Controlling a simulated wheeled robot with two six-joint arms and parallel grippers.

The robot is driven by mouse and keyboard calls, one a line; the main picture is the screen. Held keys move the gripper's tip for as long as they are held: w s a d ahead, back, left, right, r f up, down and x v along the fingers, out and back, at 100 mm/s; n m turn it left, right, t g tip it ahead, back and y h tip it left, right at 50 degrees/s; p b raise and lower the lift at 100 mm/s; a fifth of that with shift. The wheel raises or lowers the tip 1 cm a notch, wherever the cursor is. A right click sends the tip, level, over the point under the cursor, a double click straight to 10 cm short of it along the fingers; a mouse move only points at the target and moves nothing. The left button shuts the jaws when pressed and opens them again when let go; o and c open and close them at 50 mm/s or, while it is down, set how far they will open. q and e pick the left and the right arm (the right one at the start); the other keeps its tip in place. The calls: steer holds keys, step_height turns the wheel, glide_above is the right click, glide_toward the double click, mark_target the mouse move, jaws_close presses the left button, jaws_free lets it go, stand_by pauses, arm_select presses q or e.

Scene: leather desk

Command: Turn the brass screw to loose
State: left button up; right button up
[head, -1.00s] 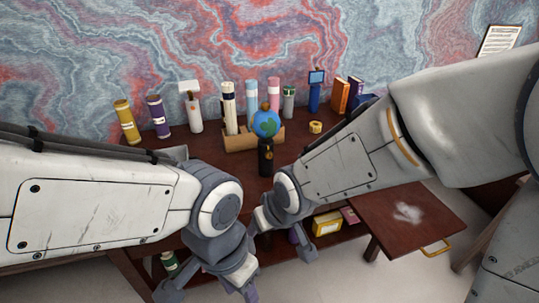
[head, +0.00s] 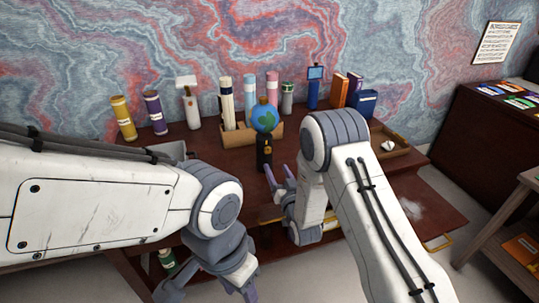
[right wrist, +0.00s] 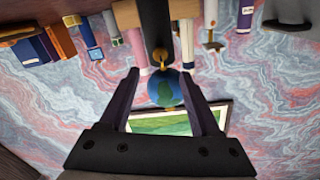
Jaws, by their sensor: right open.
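A brass screw (head: 267,150) sits on the front of a black post (head: 264,157) near the middle of the desk. A blue and green globe (head: 265,118) is mounted on top of the post. In the right wrist view, which is upside down, the brass screw (right wrist: 161,55) shows ahead between my fingers, with the globe (right wrist: 165,90) below it. My right gripper (head: 280,174) is open and empty, just in front and to the right of the post, apart from the screw. My left gripper (head: 247,286) hangs low at the desk's front edge; its finger gap is unclear.
Several upright tubes stand behind the globe, some in a wooden holder (head: 238,137). Blue (head: 363,105) and orange (head: 338,91) books and a wooden tray (head: 400,154) are at the right. A grey box (head: 167,149) is at the left. The desk (head: 235,165) is bare just left of the post.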

mark_target(268, 151)
steer(key=p+x, duration=0.1)
steer(key=x, duration=0.8)
jaws_close()
